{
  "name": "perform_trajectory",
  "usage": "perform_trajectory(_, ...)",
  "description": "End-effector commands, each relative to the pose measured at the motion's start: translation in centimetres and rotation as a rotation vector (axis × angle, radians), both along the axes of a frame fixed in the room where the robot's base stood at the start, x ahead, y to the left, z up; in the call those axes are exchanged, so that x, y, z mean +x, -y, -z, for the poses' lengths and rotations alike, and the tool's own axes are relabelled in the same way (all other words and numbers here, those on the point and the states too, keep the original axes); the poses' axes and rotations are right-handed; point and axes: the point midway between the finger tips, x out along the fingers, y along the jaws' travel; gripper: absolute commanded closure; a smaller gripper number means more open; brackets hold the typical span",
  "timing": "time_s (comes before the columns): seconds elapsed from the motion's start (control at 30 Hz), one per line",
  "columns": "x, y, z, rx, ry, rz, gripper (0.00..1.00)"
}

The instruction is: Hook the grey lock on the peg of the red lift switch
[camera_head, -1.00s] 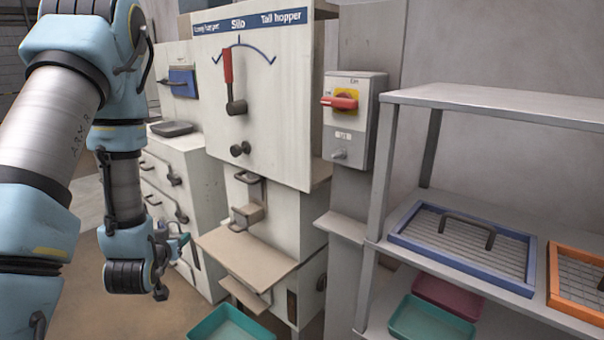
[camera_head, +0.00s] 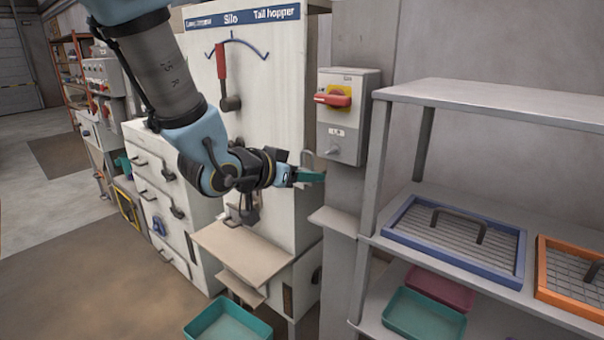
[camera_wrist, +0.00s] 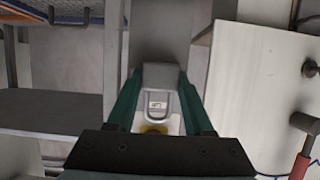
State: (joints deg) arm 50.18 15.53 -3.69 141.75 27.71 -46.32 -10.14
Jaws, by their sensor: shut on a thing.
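The red lift switch (camera_head: 334,99) is a red handle on a yellow plate, on a grey box (camera_head: 340,135) fixed to a post. Its grey peg (camera_head: 333,151) sticks out low on the box. My gripper (camera_head: 310,175) is just left of and slightly below the peg, with teal fingers. It is shut on the grey lock, whose shackle (camera_head: 307,158) stands up above the fingers, apart from the peg. In the wrist view, the lock body (camera_wrist: 160,75) sits between the fingers, its shackle (camera_wrist: 157,106) overlapping the box. The peg cannot be made out there.
A grey shelf unit (camera_head: 480,100) stands close on the right, with a blue-framed tray (camera_head: 465,280) on it. The white silo panel (camera_head: 275,110) with a red lever (camera_head: 221,62) is at left, behind my arm. A ledge (camera_head: 338,222) juts out below the box.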

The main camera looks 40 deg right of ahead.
Motion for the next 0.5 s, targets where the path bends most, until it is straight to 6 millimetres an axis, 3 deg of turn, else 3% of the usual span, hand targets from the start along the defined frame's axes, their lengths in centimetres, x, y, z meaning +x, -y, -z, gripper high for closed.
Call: perform_trajectory(0.5,0.8,2.7,0.3,-0.001,0.0,-0.001,1.0)
